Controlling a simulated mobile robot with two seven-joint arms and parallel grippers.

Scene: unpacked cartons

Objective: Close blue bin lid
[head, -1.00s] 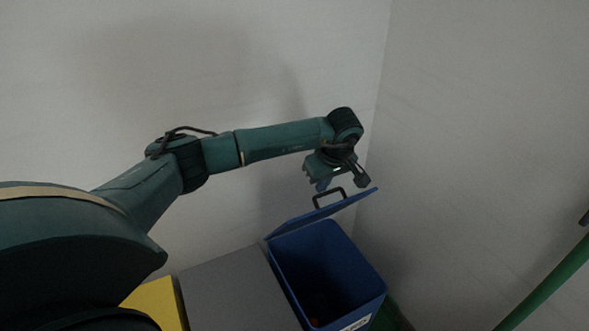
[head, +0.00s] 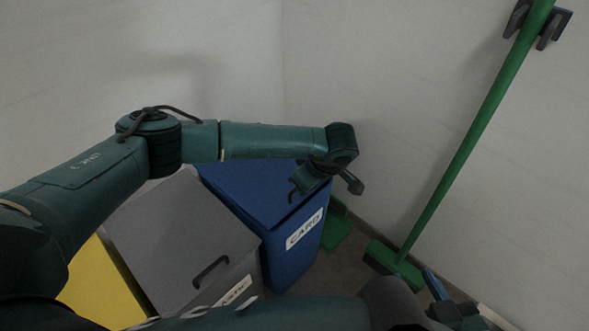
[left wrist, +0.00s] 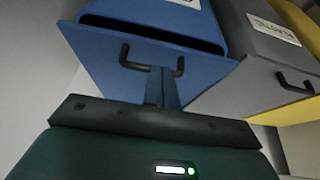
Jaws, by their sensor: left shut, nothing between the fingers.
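The blue bin (head: 292,248) with a CARD label stands in the corner, also seen in the left wrist view (left wrist: 218,22). Its blue lid (head: 250,185) is lowered over the top in the head view, partly hidden by my left arm. In the left wrist view the lid (left wrist: 105,62) shows a dark gap between it and the bin, so it is not flush. My left gripper (left wrist: 162,78) is shut and empty, its fingers over the lid beside the black handle (left wrist: 135,66); contact is unclear. My right gripper (head: 452,298) is at the lower right, far from the bin; its jaws are unclear.
A grey bin (head: 180,235) with a closed lid stands directly left of the blue bin, and a yellow bin (head: 98,290) is beyond it. A green broom (head: 465,150) leans at the right wall. A green dustpan (head: 338,228) is beside the blue bin.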

